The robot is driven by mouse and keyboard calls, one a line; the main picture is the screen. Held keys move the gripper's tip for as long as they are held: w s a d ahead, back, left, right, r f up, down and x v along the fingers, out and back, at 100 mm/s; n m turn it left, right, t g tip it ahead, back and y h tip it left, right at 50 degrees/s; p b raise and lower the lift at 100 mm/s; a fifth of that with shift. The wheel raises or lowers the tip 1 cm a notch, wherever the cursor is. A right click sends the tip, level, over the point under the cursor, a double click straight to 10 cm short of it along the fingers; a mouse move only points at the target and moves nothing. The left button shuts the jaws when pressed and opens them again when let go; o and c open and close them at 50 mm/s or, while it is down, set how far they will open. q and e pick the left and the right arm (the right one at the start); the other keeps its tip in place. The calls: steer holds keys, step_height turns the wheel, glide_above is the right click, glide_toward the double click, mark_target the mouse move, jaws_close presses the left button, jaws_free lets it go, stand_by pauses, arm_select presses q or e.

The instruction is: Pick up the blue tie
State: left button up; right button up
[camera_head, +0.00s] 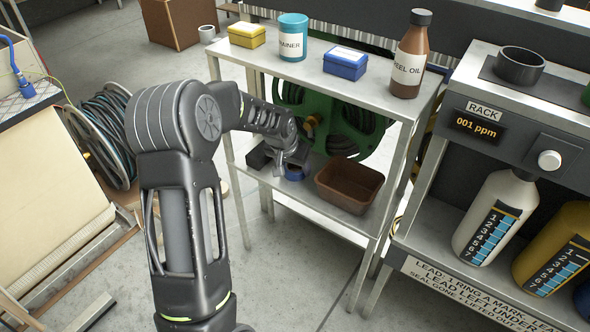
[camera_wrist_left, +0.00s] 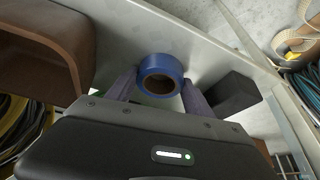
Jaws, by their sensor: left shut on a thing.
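The blue tie (camera_wrist_left: 160,66) is a small blue ring in the left wrist view, with an open middle. It sits between the two fingers of my left gripper (camera_wrist_left: 159,88), which is shut on it. In the head view my left gripper (camera_head: 284,163) is inside the grey shelf unit, low over the lower shelf. The blue tie (camera_head: 295,174) shows there only partly, at the fingertips. I cannot tell whether it still touches the shelf. My right gripper is not in view.
On the lower shelf (camera_head: 300,205) a brown bin (camera_head: 348,185) stands right of my gripper and a black block (camera_wrist_left: 233,92) stands close by. The upper shelf holds a yellow box (camera_head: 247,36), a teal tin (camera_head: 292,38), a blue box (camera_head: 345,63) and a brown bottle (camera_head: 410,56).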

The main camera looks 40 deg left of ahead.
mark_target(293, 169)
arm_select(q)
steer(key=c, duration=0.5)
steer(key=shift+r, duration=0.1)
steer(key=shift+s+r+p, duration=0.4)
steer(key=shift+r, duration=0.05)
step_height(293, 169, up, 6)
steer(key=shift+p, duration=1)
steer(key=s+p, duration=0.2)
steer(key=s, duration=1.7)
steer(key=shift+s+d, duration=0.1)
steer(key=shift+d, duration=0.1)
